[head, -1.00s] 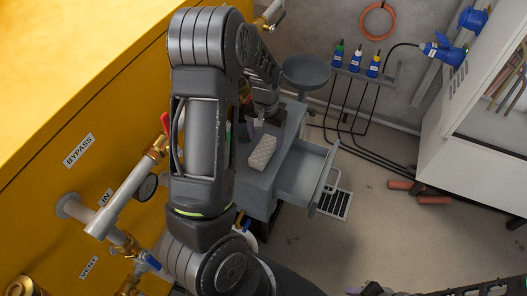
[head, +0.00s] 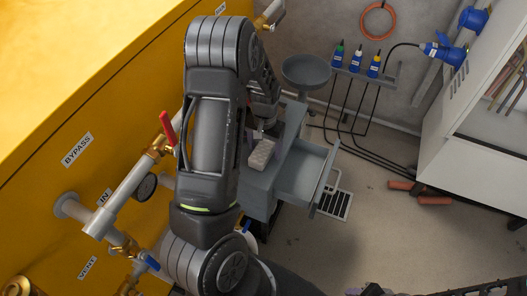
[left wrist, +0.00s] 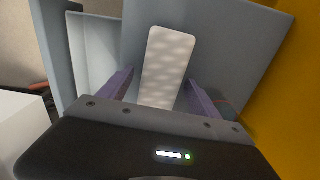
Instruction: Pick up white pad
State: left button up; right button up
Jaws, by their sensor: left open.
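The white pad (head: 262,153) is a pale, dimpled rectangular block lying on top of the grey cabinet (head: 257,193). In the left wrist view the pad (left wrist: 168,62) lies lengthwise, its near end between my two purple fingers. My left gripper (left wrist: 156,90) is open, with a gap visible on each side of the pad. In the head view my left gripper (head: 262,133) is at the pad's far end, partly hidden by my arm. Whether the fingers reach down to the cabinet top cannot be told. My right gripper is not clearly in view.
An open drawer (head: 305,168) juts from the cabinet's right side. The yellow tank (head: 60,130) with a pipe and a red-handled valve (head: 167,128) stands close on the left. A round grey stool (head: 306,70) and a bottle rack (head: 365,73) are behind.

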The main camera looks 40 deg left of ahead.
aim_at(265, 146)
pick_arm(q)
jog(key=c, duration=1.4)
jog(key=shift+r, duration=0.1)
jog(key=shift+c, duration=0.2)
notch_tip(265, 146, up, 10)
jog(key=shift+f+p, duration=0.1)
jog(key=shift+p, duration=0.55)
